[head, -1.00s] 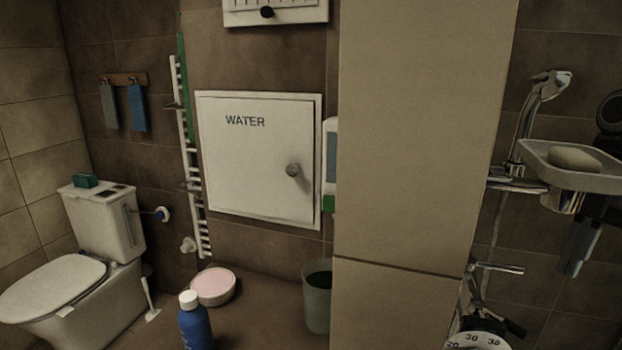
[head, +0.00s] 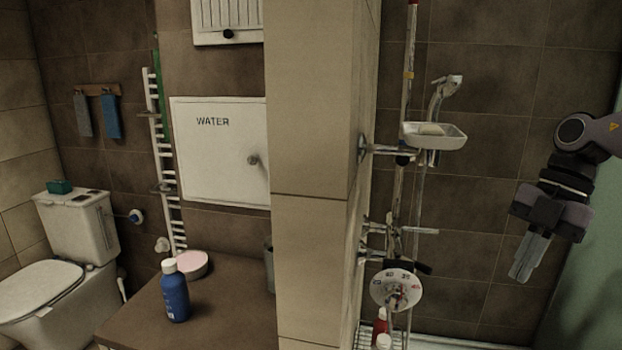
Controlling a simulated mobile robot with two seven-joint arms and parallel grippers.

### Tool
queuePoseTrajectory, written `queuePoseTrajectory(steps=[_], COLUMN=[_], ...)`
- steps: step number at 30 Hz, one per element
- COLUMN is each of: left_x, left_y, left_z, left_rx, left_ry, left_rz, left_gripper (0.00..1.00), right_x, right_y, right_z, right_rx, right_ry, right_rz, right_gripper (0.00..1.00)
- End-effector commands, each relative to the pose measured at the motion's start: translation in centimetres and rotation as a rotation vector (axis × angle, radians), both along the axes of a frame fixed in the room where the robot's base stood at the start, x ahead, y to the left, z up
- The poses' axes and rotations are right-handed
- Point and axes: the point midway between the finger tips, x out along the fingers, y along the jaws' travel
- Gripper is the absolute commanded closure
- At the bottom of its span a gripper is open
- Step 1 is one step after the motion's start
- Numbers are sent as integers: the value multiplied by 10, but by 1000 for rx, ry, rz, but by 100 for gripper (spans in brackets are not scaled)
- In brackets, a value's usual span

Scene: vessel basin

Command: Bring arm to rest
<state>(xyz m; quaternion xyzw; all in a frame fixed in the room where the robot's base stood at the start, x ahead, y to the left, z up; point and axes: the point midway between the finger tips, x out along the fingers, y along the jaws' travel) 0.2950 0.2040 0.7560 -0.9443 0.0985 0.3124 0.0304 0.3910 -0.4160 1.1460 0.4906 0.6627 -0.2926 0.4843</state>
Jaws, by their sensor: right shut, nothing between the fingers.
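My right arm (head: 590,132) comes in from the right edge in the head view. Its right gripper (head: 521,272) hangs down in front of the tiled shower wall, with its fingers together and nothing between them. It is apart from the shower fittings to its left. My left gripper is not in view.
A tiled pillar (head: 310,180) stands between the shower and the toilet side. A soap dish (head: 436,135), a hand shower (head: 444,90) and a round dial (head: 397,289) are left of my gripper. A blue bottle (head: 175,292) stands on the brown counter (head: 225,315).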

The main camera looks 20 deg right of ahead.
Motion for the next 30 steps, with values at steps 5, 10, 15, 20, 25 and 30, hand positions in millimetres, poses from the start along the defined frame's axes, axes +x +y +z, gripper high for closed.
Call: queuePoseTrajectory(steps=[5, 10, 15, 20, 25, 30], left_x=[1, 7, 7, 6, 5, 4], left_y=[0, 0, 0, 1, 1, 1], left_z=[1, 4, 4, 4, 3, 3], left_rx=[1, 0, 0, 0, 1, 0], left_ry=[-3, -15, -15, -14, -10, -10], left_rz=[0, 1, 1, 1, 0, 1], left_gripper=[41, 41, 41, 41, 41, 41], right_x=[5, 10, 13, 13, 9, -1], right_y=[5, 13, 23, 34, 46, 61], right_z=[-45, -90, -133, -171, -211, -251], right_rx=[195, 382, 541, 654, 733, 771], right_ry=[-100, -221, -345, -447, -532, -580], right_rz=[-38, -119, -243, -393, -582, -791], right_gripper=[100, 100, 100, 100, 100, 100])
